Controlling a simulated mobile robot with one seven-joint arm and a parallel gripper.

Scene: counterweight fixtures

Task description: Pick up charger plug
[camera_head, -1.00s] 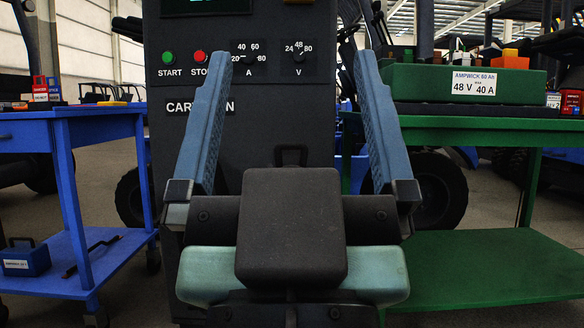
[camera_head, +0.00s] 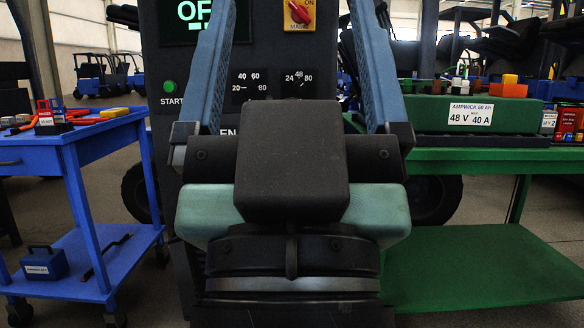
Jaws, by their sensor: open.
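My gripper (camera_head: 298,14) has two blue ridged fingers, spread wide apart and pointing up to the top of the picture. Nothing is held between them. Behind them stands a dark charger cabinet (camera_head: 262,52) with a lit screen, a green START button (camera_head: 169,87), two dials and a red and yellow MAIN switch (camera_head: 298,13). I cannot pick out a charger plug for certain. My wrist hides the lower part of the cabinet. A green battery box (camera_head: 425,115), labelled 48 V 40 A, sits at the right with an orange block (camera_head: 509,90) on it.
A blue cart (camera_head: 84,140) at the left carries orange-handled tools, a red and white tag and a yellow block (camera_head: 113,112). Its lower shelf holds a small blue case (camera_head: 44,262). A green bench (camera_head: 478,160) stands at the right, its lower shelf (camera_head: 490,268) bare.

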